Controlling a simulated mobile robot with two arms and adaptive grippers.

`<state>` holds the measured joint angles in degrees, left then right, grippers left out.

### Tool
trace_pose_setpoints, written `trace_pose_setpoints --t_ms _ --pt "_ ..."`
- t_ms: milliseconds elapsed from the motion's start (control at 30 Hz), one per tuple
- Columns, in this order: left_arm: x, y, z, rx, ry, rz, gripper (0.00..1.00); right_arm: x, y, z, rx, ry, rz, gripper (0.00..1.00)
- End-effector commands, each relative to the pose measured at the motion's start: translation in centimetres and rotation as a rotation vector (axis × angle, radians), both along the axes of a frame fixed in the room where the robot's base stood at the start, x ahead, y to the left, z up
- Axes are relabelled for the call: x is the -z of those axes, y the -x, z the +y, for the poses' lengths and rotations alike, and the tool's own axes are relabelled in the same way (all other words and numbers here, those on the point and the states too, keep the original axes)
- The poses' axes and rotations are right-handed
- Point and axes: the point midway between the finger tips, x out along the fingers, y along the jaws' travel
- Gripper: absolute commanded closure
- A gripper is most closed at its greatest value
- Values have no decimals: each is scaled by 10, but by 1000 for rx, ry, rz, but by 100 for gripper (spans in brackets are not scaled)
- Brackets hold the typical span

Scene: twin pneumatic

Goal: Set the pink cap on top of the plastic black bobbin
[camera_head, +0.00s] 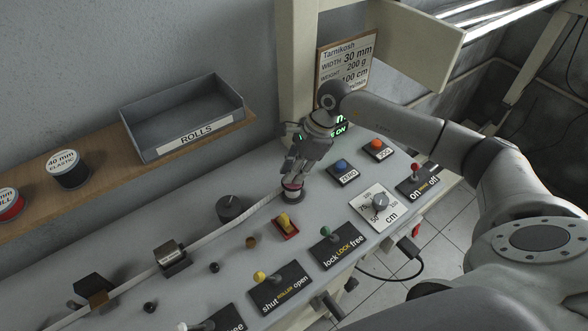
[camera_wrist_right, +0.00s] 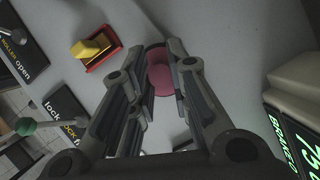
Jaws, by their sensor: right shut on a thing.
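My right gripper (camera_head: 292,180) points down at the console. In the wrist view its fingers (camera_wrist_right: 160,90) are shut on the pink cap (camera_wrist_right: 161,76), a round pink disc. In the head view the cap (camera_head: 292,185) shows as a pink-red rim at the fingertips, above a short pale, dark-edged round piece (camera_head: 294,196). I cannot tell whether the cap touches that piece. My left gripper is not in view.
On the console are a dark cylinder (camera_head: 230,208) beside a pale strip, a yellow switch (camera_head: 286,224), a blue ZERO button (camera_head: 341,167), a dial (camera_head: 379,203) and levers near the front.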

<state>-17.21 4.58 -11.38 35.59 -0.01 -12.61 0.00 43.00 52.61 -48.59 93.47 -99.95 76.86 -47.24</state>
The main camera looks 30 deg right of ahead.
Motion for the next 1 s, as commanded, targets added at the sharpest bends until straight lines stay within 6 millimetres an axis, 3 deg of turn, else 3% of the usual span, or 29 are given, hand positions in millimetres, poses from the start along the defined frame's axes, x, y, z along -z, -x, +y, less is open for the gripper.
trace_pose_setpoints --t_ms 133,167,300,800,1000 --pt "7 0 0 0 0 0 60 6 0 0 0 0 0 95" --pt "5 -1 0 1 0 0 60 4 0 0 0 0 0 79" --pt "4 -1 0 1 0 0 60 3 0 0 0 0 0 61" --pt "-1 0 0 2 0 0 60 -7 0 -2 1 1 -3 61" --pt "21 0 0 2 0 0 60 -45 3 -19 1 3 -7 61"
